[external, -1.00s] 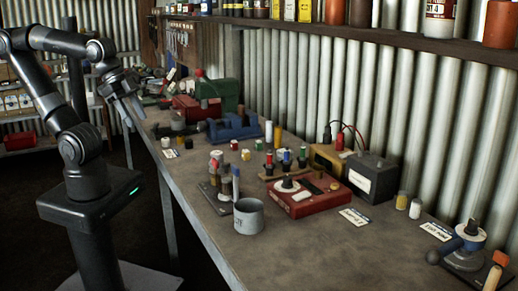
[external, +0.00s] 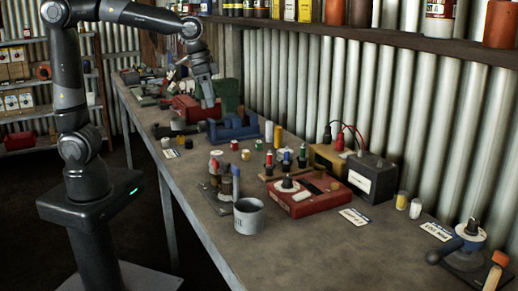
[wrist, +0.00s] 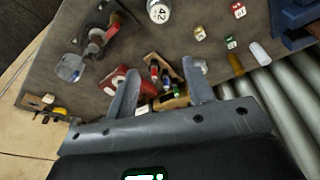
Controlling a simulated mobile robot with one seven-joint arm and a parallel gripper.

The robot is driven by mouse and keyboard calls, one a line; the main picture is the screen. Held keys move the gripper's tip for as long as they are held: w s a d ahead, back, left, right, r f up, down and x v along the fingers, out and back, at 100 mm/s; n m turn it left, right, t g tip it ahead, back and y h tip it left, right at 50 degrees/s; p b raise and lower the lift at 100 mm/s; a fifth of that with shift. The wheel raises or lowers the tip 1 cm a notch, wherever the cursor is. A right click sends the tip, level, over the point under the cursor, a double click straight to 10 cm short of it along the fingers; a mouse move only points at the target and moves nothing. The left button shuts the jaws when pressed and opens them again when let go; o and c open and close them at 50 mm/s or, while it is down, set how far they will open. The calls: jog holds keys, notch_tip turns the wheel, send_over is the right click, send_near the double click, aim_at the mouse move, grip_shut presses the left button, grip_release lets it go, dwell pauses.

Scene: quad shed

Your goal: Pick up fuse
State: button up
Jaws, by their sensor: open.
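My gripper (external: 207,98) is open and empty, raised above the far part of the bench near the blue vise-like tool. In the wrist view its fingers (wrist: 160,70) frame a wooden rack (wrist: 181,102) of small colour-topped cylinders, well apart from them. The rack (external: 267,177) also shows in the external view. I cannot tell for certain which thing is the fuse. Small candidates are a yellow cylinder (external: 269,133) and a white cylinder (external: 277,139) standing near the wall. Small labelled pieces in red (wrist: 239,11), green (wrist: 230,43) and pale yellow (wrist: 200,33) lie nearby.
A blue tool (external: 232,128) and a red toolbox (external: 192,109) stand on the far bench. A grey cup (external: 249,217), a red device (external: 306,200) and a dark battery-like box (external: 373,178) crowd the middle. A shelf (external: 400,40) runs along the corrugated wall.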

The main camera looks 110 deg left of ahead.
jog(key=w+a+f+n+g, duration=0.1)
jog(key=w+a+f, duration=0.15)
jog(key=a, duration=0.35)
jog(key=w+a+f+n, duration=0.1)
jog(key=w+a+f, duration=0.1)
jog(key=w+a, duration=0.3)
jog(key=n+g, duration=0.2)
send_over(259, 142)
jog(key=a, duration=0.1)
notch_tip(259, 142, down, 7)
jog(key=shift+h, duration=0.3)
notch_tip(259, 142, down, 10)
jog(key=shift+s+d+f, duration=0.1)
jog(key=shift+s+f, duration=0.05)
grip_shut()
